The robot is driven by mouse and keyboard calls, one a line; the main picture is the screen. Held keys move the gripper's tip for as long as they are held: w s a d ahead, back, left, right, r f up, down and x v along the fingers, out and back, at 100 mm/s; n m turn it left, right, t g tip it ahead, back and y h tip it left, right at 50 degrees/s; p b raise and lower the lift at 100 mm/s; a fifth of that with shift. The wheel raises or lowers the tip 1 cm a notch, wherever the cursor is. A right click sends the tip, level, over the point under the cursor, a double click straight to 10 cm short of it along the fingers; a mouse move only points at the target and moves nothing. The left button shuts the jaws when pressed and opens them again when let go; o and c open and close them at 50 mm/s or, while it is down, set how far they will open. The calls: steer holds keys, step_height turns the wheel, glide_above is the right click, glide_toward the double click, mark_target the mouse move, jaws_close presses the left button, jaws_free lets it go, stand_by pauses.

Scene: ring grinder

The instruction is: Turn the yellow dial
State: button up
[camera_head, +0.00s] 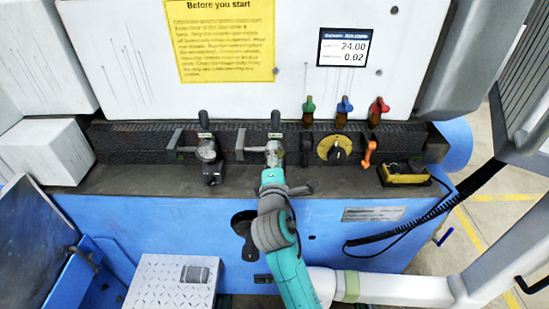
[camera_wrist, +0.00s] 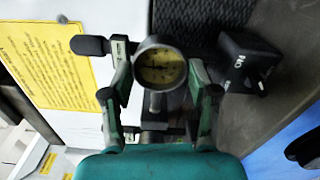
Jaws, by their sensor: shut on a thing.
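The yellow dial (camera_head: 325,150) is a round knob plate with a dark centre, on the black strip along the machine front, in the head view. My gripper (camera_head: 272,168) is to its left, apart from it, at the middle round gauge (camera_head: 274,150) below a black-topped lever. In the wrist view my gripper's fingers (camera_wrist: 165,85) stand on either side of a round gauge (camera_wrist: 160,68) with a dull yellow face, and my gripper is shut on it. The exact contact is hard to see. The yellow dial is not recognisable in the wrist view.
A second gauge (camera_head: 207,150) is to the left. Green (camera_head: 308,110), blue (camera_head: 344,108) and red (camera_head: 377,110) levers stand above the dial. An orange lever (camera_head: 368,150) is just right of it. A yellow-black box (camera_head: 404,173) sits on the ledge with a coiled cable.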

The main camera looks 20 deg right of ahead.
steer(key=shift+f, duration=0.1)
steer(key=o, duration=1.2)
steer(key=shift+c, duration=0.2)
steer(key=shift+s, duration=0.1)
steer(key=v, duration=1.2)
